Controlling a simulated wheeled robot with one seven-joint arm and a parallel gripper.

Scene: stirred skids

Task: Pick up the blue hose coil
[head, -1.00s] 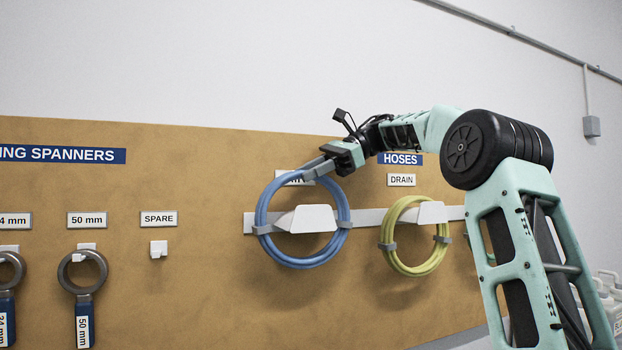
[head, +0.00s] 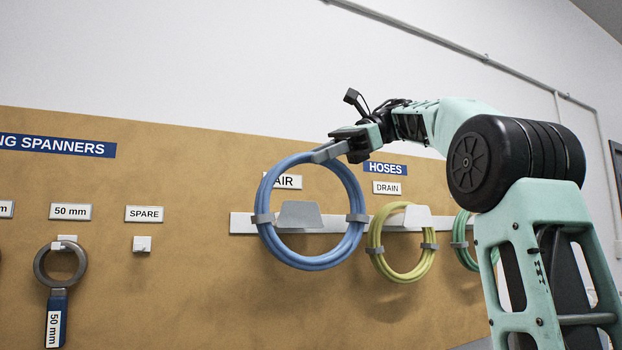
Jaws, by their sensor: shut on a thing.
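The coil hangs upright below the jaws, in front of the board. It frames the grey-white holder (head: 300,214) under the AIR label, which shows through the ring. The coil's lower part hangs below the rail, and I see no contact with the holder's top. The far fingertip is partly hidden by the hose.
A yellow hose coil (head: 376,247) hangs on the white rail (head: 242,223) under DRAIN, close on the right. A green coil (head: 459,240) hangs beyond it, partly behind my arm. The brown board (head: 190,290) has a free SPARE hook (head: 142,244) and a 50 mm spanner (head: 56,300) on the left.

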